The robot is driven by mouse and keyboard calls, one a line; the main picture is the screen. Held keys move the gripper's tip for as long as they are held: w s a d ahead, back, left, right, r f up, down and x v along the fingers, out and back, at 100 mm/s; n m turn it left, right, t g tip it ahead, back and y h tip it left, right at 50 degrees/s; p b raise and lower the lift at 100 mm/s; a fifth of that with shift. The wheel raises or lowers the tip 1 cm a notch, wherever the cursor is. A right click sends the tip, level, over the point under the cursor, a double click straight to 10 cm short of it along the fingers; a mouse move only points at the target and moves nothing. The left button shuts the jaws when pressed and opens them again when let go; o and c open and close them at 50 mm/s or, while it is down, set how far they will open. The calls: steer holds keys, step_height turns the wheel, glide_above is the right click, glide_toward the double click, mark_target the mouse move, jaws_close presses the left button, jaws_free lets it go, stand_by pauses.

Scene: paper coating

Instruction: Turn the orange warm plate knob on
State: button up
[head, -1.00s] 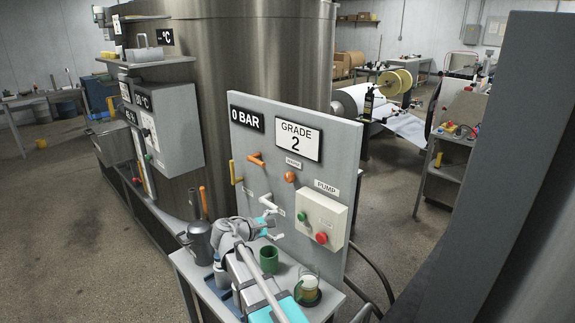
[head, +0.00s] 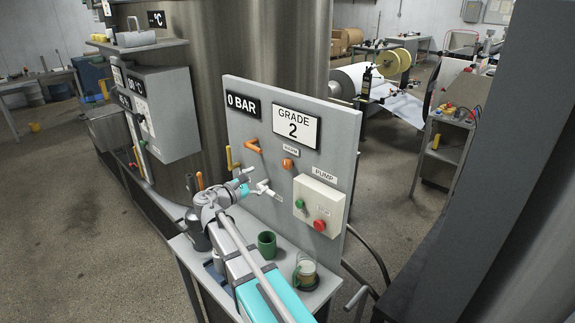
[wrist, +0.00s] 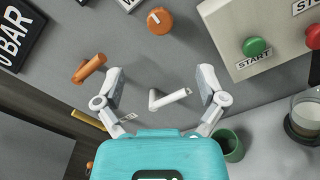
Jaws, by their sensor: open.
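The round orange knob (head: 288,164) sits on the grey upright panel (head: 350,133), below a small label and the GRADE 2 sign. A pale mark shows on its face in the wrist view (wrist: 160,20), where it lies at the top, beyond the fingertips. My gripper (head: 258,183) is in front of the panel, below and left of the knob. In the wrist view my gripper (wrist: 160,80) is open, its two fingers spread apart. Nothing is held. A white lever (wrist: 170,98) on the panel shows between the fingers in that picture. My gripper does not touch the knob.
An orange lever (head: 254,146) and a yellow one (head: 231,158) are left of the knob. The pump box (head: 318,205), with green and red buttons, is at lower right. A green mug (head: 267,243) and a glass beaker (head: 306,270) stand below.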

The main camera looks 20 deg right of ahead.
mark_target(286, 166)
steer(key=x, duration=1.3)
steer(key=shift+d+f, duration=0.1)
steer(key=shift+c, duration=0.2)
steer(key=c, duration=1.1)
steer(key=shift+m, duration=0.5)
steer(key=m, duration=0.5)
steer(key=shift+m, duration=0.3)
steer(key=m, duration=0.5)
steer(key=shift+f+m, duration=0.1)
steer(key=shift+m, duration=0.2)
